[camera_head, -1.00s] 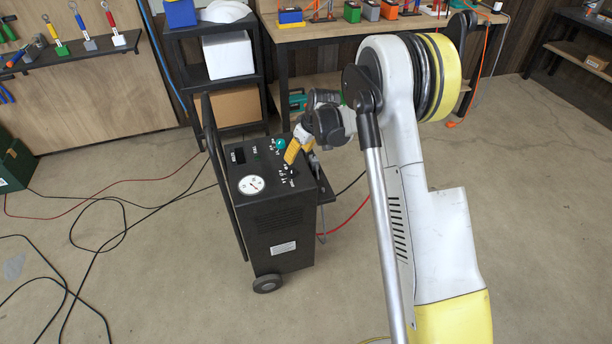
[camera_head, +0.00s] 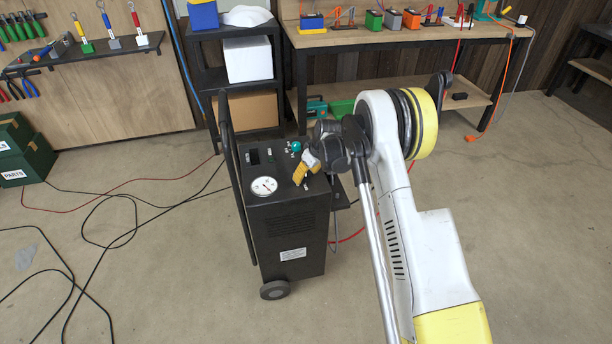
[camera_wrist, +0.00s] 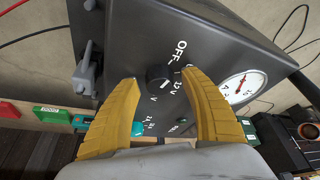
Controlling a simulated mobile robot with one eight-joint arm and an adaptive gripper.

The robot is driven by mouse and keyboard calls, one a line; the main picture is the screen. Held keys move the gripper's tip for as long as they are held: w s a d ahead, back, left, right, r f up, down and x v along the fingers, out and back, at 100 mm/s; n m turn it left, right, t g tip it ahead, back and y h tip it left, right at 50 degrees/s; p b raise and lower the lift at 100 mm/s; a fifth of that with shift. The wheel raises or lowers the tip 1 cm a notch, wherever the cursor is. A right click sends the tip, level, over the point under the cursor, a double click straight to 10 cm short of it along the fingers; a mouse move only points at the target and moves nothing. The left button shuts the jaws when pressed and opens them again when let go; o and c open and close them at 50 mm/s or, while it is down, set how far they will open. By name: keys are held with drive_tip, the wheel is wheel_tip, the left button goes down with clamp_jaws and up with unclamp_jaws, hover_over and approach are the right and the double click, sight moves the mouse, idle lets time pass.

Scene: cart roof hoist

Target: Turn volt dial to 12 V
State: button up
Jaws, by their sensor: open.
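The volt dial (camera_wrist: 159,78) is a black round knob on the dark top panel of the cart (camera_head: 290,245). The wrist view shows printing around it, with OFF above right and smaller volt marks below right. Which mark it points to is not clear. My gripper (camera_wrist: 160,80) has yellow fingers, open, one on each side of the dial; contact is not visible. In the head view my gripper (camera_head: 303,172) is over the right part of the panel and hides the dial. A white gauge (camera_head: 264,187) lies left of it.
A teal knob (camera_wrist: 137,128) sits on the same panel near the left finger. A grey clamp-like part (camera_wrist: 88,72) is at the panel edge. The cart's handle (camera_head: 236,175) rises on the left. Cables lie on the floor; a shelf (camera_head: 240,145) stands behind.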

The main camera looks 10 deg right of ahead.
clamp_jaws()
drive_tip(key=shift+m, duration=0.4)
drive_tip(key=m+h, duration=0.1)
drive_tip(key=m, duration=0.2)
drive_tip(key=shift+m+t+h, duration=0.3)
drive_tip(key=shift+m+t, duration=0.1)
drive_tip(key=m+h, duration=0.2)
drive_tip(key=m, duration=0.3)
drive_tip(key=shift+m, duration=0.3)
drive_tip(key=m+h, duration=0.1)
drive_tip(key=m, duration=0.1)
drive_tip(key=m+g+h, duration=0.1)
drive_tip(key=m, duration=0.2)
drive_tip(key=shift+g, duration=0.3)
drive_tip(key=shift+m+g+h, duration=0.4)
drive_tip(key=shift+m+g, duration=0.3)
drive_tip(key=shift+m, duration=1.6)
